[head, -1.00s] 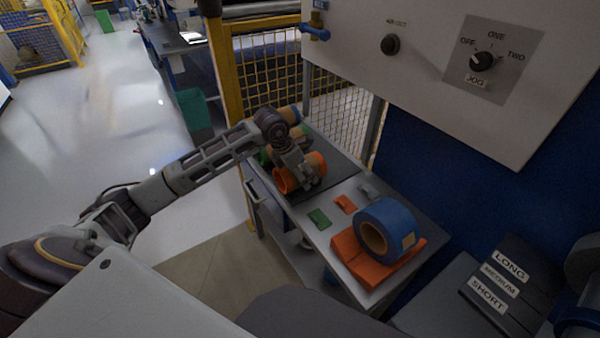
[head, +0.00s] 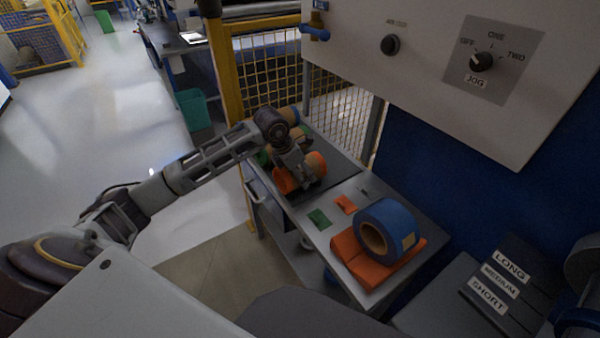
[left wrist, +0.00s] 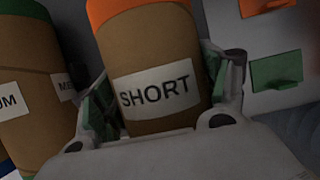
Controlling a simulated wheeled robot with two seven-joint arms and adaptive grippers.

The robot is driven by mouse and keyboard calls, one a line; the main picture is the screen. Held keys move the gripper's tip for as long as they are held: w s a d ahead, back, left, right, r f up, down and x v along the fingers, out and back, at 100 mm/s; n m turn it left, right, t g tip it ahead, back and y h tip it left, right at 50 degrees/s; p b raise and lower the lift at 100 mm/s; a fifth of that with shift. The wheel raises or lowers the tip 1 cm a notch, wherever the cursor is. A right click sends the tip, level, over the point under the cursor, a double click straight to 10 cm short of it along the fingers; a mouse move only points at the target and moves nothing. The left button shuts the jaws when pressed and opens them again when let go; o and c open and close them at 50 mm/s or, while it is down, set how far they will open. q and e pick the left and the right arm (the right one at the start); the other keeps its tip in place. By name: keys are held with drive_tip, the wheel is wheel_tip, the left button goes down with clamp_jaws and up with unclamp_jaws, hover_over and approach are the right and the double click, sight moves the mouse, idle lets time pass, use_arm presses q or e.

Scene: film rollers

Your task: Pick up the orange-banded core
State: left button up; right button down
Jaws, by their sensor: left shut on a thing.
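The orange-banded core (head: 317,163) lies on the dark mat at the far end of the bench. Its brown middle carries a SHORT label in the left wrist view (left wrist: 155,88), with one orange end at the top. My left gripper (head: 296,178) is over it, fingers shut on its two sides; in the left wrist view the fingers (left wrist: 155,95) flank the labelled body. The gripper hides the core's middle in the head view. I cannot tell whether it is clear of the mat. My right gripper is not in view.
A green-banded core (left wrist: 28,75) labelled MEDIUM lies close beside it. A blue-banded core (head: 290,114) is behind. A blue roll (head: 392,228) sits on an orange pad (head: 350,255) nearer on the bench. Green (head: 319,218) and orange (head: 346,204) tabs lie between.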

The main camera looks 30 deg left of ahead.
use_arm(q)
drive_tip(key=shift+r, duration=5)
